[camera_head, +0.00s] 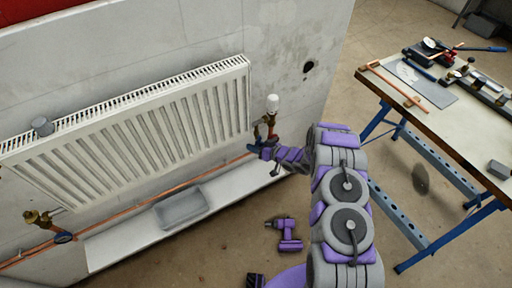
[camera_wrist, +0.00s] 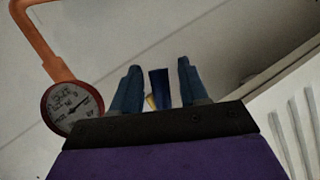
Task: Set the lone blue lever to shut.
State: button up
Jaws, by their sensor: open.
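A dark blue lever (camera_wrist: 160,88) stands between the two fingers of my gripper (camera_wrist: 156,88) in the wrist view. The fingers are apart, with a visible gap on each side of the lever. A small yellowish piece shows beside its lower part. In the head view my gripper (camera_head: 264,150) is at the valve (camera_head: 267,126) by the radiator's right end, a brass fitting with a white cap. The gripper hides much of the valve's lower part, so I cannot tell the lever's angle to the pipe there.
The white radiator (camera_head: 130,130) is on the wall, above a pale ledge with a grey tray (camera_head: 181,208). Another brass valve (camera_head: 38,217) is at its left end. A red-rimmed gauge (camera_wrist: 70,106) on copper pipe is close to my gripper. A drill (camera_head: 286,236) lies below; a workbench (camera_head: 450,125) stands right.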

jog(key=shift+c, duration=0.4)
grip_shut()
dwell(0.4)
